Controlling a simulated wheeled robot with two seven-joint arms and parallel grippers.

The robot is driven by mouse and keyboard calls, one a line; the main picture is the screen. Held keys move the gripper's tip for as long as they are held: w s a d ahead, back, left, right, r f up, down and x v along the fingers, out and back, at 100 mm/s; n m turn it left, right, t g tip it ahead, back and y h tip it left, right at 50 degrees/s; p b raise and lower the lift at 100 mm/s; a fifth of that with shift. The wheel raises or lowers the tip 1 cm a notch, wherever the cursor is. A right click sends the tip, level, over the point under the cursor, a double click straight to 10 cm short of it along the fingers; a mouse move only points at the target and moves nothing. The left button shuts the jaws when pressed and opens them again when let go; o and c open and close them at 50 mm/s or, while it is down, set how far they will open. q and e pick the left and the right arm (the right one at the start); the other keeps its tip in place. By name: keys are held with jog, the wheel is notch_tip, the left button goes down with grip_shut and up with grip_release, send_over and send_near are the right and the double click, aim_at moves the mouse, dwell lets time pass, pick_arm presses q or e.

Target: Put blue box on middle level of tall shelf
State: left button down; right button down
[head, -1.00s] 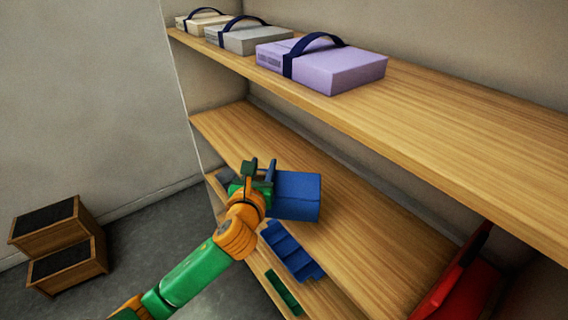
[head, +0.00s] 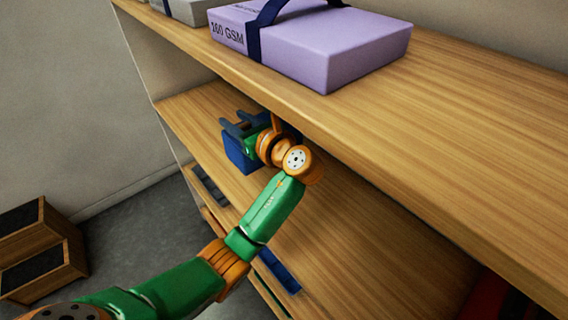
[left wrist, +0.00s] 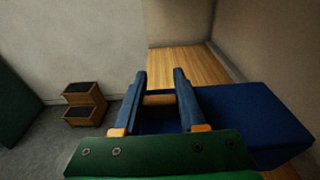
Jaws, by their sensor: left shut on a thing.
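The blue box (head: 238,156) is held by my left gripper (head: 240,127), which is shut on it over the middle level (head: 190,112) of the tall shelf. In the left wrist view the box (left wrist: 250,112) extends to the right of the two dark fingers (left wrist: 160,95). In the head view my gripper and wrist hide part of the box, and I cannot tell if it touches the board. My right gripper is not in view.
The top level (head: 450,110) of the shelf overhangs the arm and holds a lilac box (head: 320,50) and a grey box (head: 190,10). The middle board is bare around my arm. Dark blue trays (head: 280,272) lie lower down. A wooden step stool (head: 40,250) stands on the floor at left.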

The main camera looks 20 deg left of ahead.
aim_at(258, 168)
pick_arm(q)
jog(key=f, duration=0.9)
jog(key=shift+s+f+b, duration=0.15)
jog(key=shift+s+b, duration=0.15)
jog(key=shift+b, duration=0.05)
jog(key=shift+w+d+f, duration=0.1)
jog(key=shift+f, duration=0.1)
jog(key=shift+c, duration=2.3)
grip_release()
jog(key=v, duration=0.7)
jog(key=shift+d+b, duration=0.3)
jog(key=shift+b, duration=0.1)
jog(key=shift+a, duration=0.1)
